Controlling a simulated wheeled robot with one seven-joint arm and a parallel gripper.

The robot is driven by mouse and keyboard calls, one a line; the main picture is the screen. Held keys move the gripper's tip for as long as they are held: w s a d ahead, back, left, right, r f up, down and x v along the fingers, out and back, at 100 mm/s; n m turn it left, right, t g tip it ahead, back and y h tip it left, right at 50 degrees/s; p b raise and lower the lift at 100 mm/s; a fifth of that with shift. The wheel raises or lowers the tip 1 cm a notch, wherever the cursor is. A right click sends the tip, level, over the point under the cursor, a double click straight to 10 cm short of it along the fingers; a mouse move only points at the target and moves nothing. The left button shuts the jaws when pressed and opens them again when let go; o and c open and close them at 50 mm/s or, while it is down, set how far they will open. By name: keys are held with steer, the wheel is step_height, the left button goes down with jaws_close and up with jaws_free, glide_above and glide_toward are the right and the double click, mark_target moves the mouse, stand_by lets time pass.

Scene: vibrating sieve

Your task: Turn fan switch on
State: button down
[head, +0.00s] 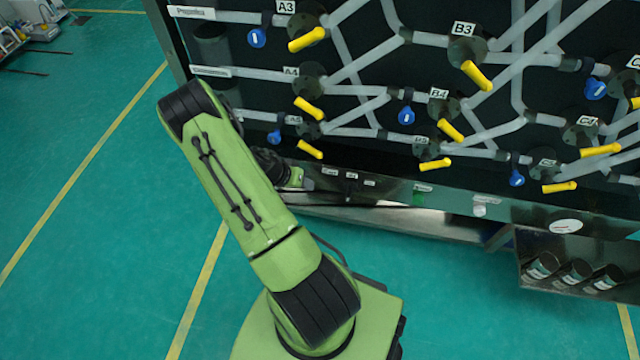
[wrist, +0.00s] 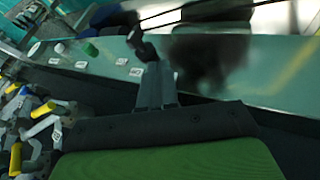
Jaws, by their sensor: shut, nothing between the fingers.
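The control strip (head: 450,200) runs along the lower front edge of the valve panel and carries small white labels, too small to read. It shows in the wrist view (wrist: 275,85) with a green button (wrist: 90,49) and labels (wrist: 121,61). In the head view the green button (head: 419,197) is right of the labels (head: 351,175). I cannot tell which part is the fan switch. My gripper (wrist: 143,47) is shut and empty, its dark fingertips over the strip beside the labels; contact cannot be told. In the head view my arm largely hides it.
The valve panel (head: 240,105) above has yellow handles (head: 308,39), blue knobs (head: 406,115) and grey pipes close to my arm. The green floor (head: 90,200) at the left is clear.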

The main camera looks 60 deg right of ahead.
mark_target(349, 193)
steer(key=s+d+f+b, duration=0.3)
steer(key=s+d+f, duration=0.2)
steer(key=s+f, duration=0.3)
steer(key=shift+d, duration=0.25)
steer(key=shift+r, duration=0.15)
stand_by(0.3)
